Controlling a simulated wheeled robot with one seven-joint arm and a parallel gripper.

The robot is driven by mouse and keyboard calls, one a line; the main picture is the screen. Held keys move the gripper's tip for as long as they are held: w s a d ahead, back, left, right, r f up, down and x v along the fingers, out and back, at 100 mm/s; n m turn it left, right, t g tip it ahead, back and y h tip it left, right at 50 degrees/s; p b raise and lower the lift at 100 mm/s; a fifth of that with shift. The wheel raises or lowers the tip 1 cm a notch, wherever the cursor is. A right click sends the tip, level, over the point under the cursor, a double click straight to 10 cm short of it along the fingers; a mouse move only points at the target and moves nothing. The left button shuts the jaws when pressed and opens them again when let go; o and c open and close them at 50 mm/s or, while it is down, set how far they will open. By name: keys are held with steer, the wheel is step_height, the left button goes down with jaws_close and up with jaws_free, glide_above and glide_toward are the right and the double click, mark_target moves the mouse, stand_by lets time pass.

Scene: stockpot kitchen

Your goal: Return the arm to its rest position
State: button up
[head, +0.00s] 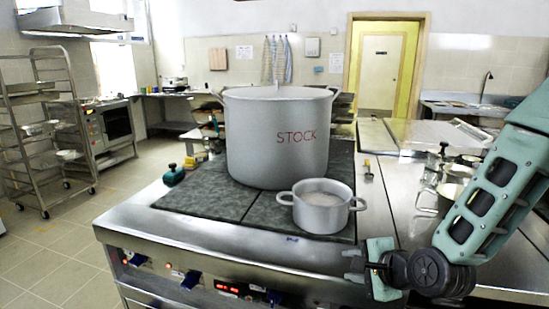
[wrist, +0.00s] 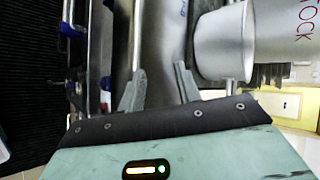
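My arm (head: 490,200), pale green with dark joints, reaches in from the right in the head view. My gripper (head: 353,265) is at the front edge of the stove, to the right of and in front of the small pot (head: 320,212). In the wrist view my gripper (wrist: 160,85) shows two grey fingers spread apart with nothing between them. The small pot also shows in the wrist view (wrist: 220,45), just beyond the right finger and seemingly apart from it. The arm's rest position is not marked in either view.
A large stockpot (head: 275,145) marked STOCK stands on the dark stove top (head: 190,200) behind the small pot. Metal jugs (head: 450,190) stand on the steel counter (head: 385,215) near my arm. A teal object (head: 173,176) sits at the stove's left edge. Open floor (head: 60,240) lies left.

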steer(key=s+a+r+n+g+h, duration=0.1)
steer(key=s+r+n+g, duration=0.2)
steer(key=s+n, duration=0.4)
steer(key=s+a+r+n+g+h+p, duration=0.1)
steer(key=s+r+n+g+h, duration=0.1)
steer(key=s+n, duration=0.6)
steer(key=s+a+r+n+g+h, duration=0.1)
steer(key=s+r+n+g, duration=0.3)
steer(key=s+n, duration=0.3)
steer(key=s+r, duration=0.1)
steer(key=s, duration=0.3)
steer(key=shift+s+r+n+h, duration=0.15)
steer(key=shift+n+h, duration=0.15)
